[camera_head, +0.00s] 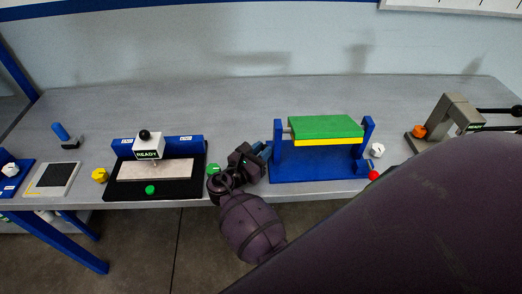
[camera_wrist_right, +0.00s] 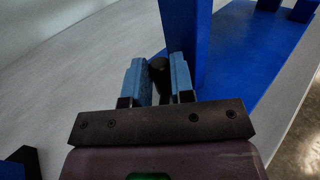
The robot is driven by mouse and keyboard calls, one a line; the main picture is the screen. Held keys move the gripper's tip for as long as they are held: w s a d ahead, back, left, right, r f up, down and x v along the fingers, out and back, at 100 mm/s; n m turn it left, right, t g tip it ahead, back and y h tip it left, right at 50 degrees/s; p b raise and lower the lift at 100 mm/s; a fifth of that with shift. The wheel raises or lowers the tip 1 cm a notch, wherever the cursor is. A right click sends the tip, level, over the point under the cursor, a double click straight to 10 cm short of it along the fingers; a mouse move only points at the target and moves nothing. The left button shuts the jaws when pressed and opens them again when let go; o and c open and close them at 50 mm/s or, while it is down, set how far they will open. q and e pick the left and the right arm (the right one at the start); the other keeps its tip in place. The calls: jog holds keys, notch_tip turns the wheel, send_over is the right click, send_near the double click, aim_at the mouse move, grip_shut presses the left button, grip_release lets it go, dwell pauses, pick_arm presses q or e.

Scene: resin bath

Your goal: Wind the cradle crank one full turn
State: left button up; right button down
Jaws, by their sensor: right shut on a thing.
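The cradle has a blue base (camera_head: 318,172) with two upright blue posts and a green and yellow block (camera_head: 325,128) held between them. My right gripper (camera_head: 263,150) is at the cradle's left post. In the right wrist view, the blue fingers (camera_wrist_right: 158,78) are shut on the dark crank handle (camera_wrist_right: 158,66), beside the blue post (camera_wrist_right: 186,40). Most of the crank is hidden by the gripper in the head view. My left gripper is not in view.
A black-based fixture with a READY label (camera_head: 147,155) stands left of my right gripper. A white knob (camera_head: 377,150) and a red ball (camera_head: 373,175) are right of the cradle. The bench's back strip is clear.

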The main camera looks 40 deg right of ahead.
jog(key=c, duration=1.2)
grip_release()
jog(key=shift+c, duration=0.2)
jog(key=shift+d, duration=0.1)
